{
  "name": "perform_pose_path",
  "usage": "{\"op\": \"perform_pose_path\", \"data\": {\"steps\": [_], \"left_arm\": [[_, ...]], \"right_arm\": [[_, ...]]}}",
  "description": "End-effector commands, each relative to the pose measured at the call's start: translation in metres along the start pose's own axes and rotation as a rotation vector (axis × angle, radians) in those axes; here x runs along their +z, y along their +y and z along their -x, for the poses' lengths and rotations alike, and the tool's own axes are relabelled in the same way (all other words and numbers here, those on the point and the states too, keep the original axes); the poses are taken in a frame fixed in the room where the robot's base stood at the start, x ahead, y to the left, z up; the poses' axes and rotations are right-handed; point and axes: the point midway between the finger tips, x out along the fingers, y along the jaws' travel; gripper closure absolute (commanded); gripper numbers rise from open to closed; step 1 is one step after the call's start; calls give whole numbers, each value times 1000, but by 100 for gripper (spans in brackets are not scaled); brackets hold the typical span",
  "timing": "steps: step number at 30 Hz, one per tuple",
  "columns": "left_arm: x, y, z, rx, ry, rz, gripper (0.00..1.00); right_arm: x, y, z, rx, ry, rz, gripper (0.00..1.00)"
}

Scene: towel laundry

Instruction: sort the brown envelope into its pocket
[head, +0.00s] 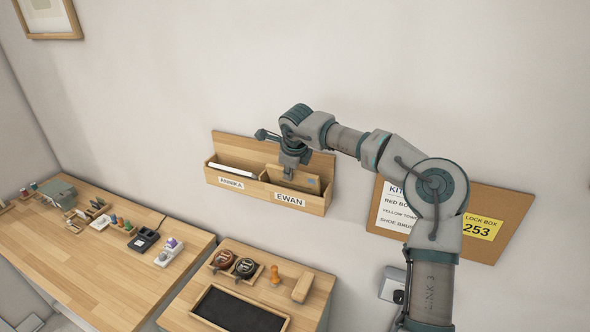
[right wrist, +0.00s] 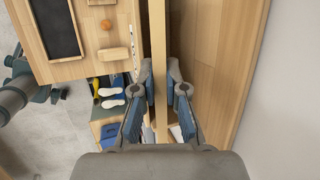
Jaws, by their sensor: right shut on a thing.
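A wooden two-pocket holder (head: 213,177) is mounted on the white wall. Its right pocket carries the label EWAN (head: 290,199); the left pocket's label is too small to read surely. The brown envelope (head: 313,183) stands at the right pocket, its lower part hidden behind the front panel. My right gripper (head: 291,174) reaches down over this pocket, shut on the envelope. In the right wrist view, the gripper (right wrist: 161,82) has its fingers on both sides of the envelope (right wrist: 160,45), seen edge-on. I cannot tell how deep the envelope sits. My left gripper is not in view.
A white envelope (head: 231,171) stands in the left pocket. A corkboard (head: 513,215) hangs on the right, behind my right arm.

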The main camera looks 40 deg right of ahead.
Motion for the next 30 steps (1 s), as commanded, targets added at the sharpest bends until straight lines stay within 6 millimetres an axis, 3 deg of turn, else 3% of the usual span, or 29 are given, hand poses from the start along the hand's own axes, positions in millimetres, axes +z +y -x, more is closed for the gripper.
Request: {"op": "perform_pose_path", "data": {"steps": [12,13,16,24,30], "left_arm": [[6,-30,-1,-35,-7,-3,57],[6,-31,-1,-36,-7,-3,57],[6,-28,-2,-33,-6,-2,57],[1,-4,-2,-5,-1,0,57],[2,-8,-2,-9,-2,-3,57]], "right_arm": [[-7,-4,-8,10,-5,-3,100],[-7,-5,-8,11,-5,-3,82],[-8,-6,-10,11,-5,-3,58],[-6,-4,-8,6,-3,-2,58],[-3,-1,-5,2,-1,0,58]]}}
